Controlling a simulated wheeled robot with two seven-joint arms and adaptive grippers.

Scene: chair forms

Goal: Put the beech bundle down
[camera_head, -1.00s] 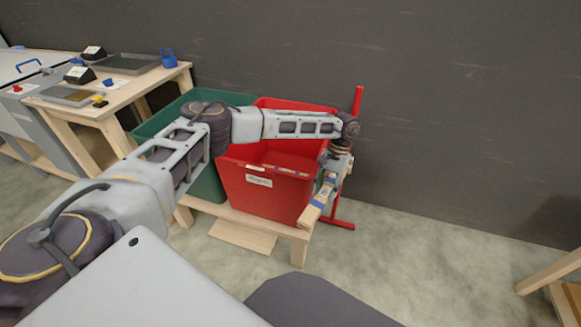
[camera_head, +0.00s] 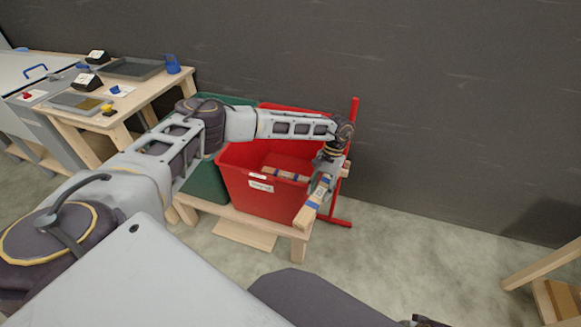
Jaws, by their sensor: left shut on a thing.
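The beech bundle (camera_head: 310,208) is a pale wooden stack with blue bands. My left gripper (camera_head: 325,183) is shut on it, at the right side of the red bin (camera_head: 262,197). The bundle slants, its lower end toward me, and appears in front of or above the bin's right edge; its exact height is unclear. A similar blue-banded wooden piece (camera_head: 287,174) shows inside the red bin. My forearm hides part of the bin's back.
A green bin (camera_head: 207,183) stands left of the red one, both on a low wooden stand (camera_head: 262,223). A red upright post (camera_head: 350,135) stands at the right. A wooden workbench (camera_head: 120,90) with trays is at the left.

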